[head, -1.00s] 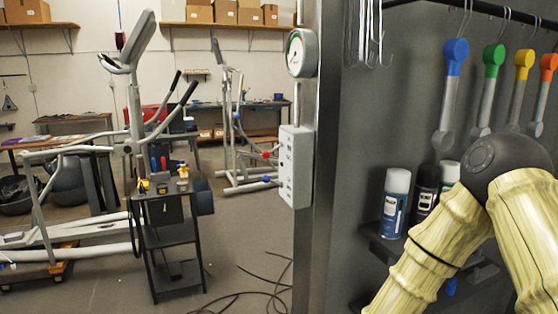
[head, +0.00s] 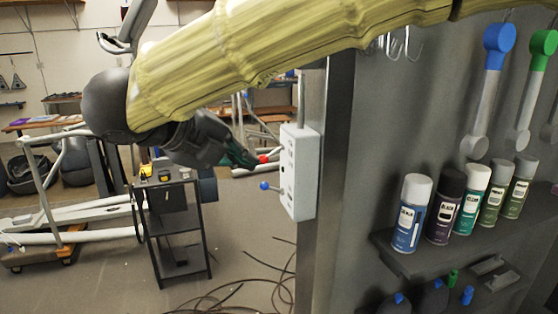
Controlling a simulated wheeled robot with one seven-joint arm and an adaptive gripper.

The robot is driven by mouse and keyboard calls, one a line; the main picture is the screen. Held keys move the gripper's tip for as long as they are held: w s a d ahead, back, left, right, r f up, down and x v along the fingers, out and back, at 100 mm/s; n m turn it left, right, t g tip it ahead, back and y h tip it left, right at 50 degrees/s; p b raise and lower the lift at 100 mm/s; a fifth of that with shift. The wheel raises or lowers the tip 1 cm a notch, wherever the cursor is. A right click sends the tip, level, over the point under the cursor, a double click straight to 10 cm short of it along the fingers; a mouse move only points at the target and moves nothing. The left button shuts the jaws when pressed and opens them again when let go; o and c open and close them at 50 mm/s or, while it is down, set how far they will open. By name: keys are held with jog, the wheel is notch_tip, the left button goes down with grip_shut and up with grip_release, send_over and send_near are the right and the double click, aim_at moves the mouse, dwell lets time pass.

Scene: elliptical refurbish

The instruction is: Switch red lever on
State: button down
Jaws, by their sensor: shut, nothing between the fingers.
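The red lever's round knob (head: 263,158) stands out to the left of a white switch box (head: 299,173) mounted on the edge of the grey panel. A blue-knobbed lever (head: 264,185) stands out below it on the same box. My gripper (head: 248,160) is shut and empty, with its fingertips right beside the red knob, on its left. I cannot tell whether the tips touch it. My gripper hides part of the surroundings behind the red lever.
Spray cans (head: 412,213) stand on a shelf (head: 398,256) at right, under hanging handles with coloured ends (head: 490,85). A black cart (head: 175,228) stands left of the box. Cables (head: 235,297) lie on the floor below.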

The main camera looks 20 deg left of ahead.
aim_at(272, 154)
jog(key=p+x, duration=0.1)
jog(key=x, duration=0.2)
jog(key=p+x, duration=0.1)
jog(key=x, duration=0.6)
jog(key=shift+d+r+p, duration=0.1)
jog(key=shift+d+p, duration=0.25)
jog(key=shift+p, duration=0.05)
jog(key=shift+s, duration=0.1)
jog(key=shift+s+a+r+m+g+y, duration=0.1)
jog(key=shift+a+r+m+g+y, duration=0.1)
jog(key=shift+r+m+g+y, duration=0.45)
dwell(0.6)
notch_tip(272, 154, up, 2)
jog(key=g+y+p, duration=0.1)
jog(key=g+y, duration=0.1)
jog(key=m+g+y+p, duration=0.1)
jog(key=g+y+p, duration=0.1)
jog(key=y, duration=0.1)
jog(key=shift+s+a+r, duration=0.1)
dwell(0.4)
jog(key=shift+r+p, duration=0.1)
jog(key=shift+p, duration=0.2)
